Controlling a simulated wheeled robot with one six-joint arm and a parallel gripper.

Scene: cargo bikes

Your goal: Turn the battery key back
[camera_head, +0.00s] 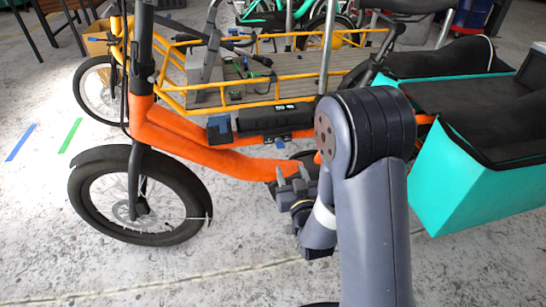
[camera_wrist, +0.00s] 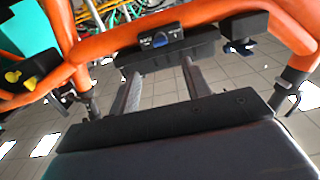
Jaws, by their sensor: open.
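The black battery (camera_head: 275,118) sits on the sloping orange frame tube of the near cargo bike in the head view. In the wrist view a black housing (camera_wrist: 205,46), which looks like the battery's mount, lies across the orange frame. A blue round part (camera_wrist: 159,40), possibly the key or its lock, shows on its face. My gripper (camera_head: 291,172) is below the battery, beside the frame. In the wrist view my gripper (camera_wrist: 160,68) has its two fingers apart, pointing at the housing, with nothing between them. Whether the fingertips touch the housing cannot be told.
The orange frame (camera_head: 200,145) runs beside my arm. The front wheel (camera_head: 140,205) stands at left and a teal cargo box (camera_head: 470,185) at right. A yellow-railed cargo bike (camera_head: 190,100) stands behind. The floor at front left is clear.

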